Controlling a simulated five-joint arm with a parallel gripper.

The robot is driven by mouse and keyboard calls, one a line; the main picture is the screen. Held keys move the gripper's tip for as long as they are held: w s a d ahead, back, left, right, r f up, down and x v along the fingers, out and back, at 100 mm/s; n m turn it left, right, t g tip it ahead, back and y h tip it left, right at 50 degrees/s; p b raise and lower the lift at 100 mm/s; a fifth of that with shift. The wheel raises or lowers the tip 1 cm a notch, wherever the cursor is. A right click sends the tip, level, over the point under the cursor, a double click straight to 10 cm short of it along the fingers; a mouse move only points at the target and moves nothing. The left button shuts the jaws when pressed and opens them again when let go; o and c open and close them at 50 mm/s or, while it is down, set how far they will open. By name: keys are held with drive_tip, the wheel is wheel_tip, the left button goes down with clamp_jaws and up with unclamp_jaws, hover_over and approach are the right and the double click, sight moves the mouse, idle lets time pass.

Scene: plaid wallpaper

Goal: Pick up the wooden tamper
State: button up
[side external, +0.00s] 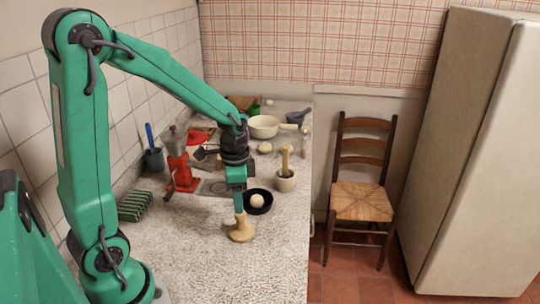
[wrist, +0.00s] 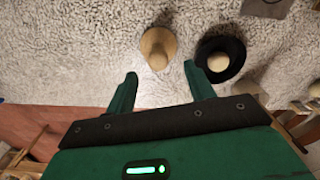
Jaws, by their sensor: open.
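The wooden tamper (side external: 241,233) stands upright on the speckled worktop, with a wide round base and a narrower handle. In the wrist view the tamper (wrist: 157,45) shows from above, just beyond my fingertips and roughly centred between them. My gripper (side external: 239,203) points down right above the tamper in the side view. In the wrist view my gripper (wrist: 161,70) has its two green fingers spread apart with nothing between them. Whether the fingertips reach down beside the handle's top I cannot tell.
A black bowl (side external: 260,208) with a pale ball stands close beside the tamper; this bowl (wrist: 237,52) also shows near my right finger. The front worktop is clear.

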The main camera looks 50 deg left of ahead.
sight(240, 217)
drive_tip(key=shift+f, duration=1.3)
drive_tip(key=shift+d+f, duration=0.2)
drive_tip(key=shift+f, duration=2.4)
drive_tip(key=c, duration=1.1)
drive_tip(key=shift+r, duration=0.15)
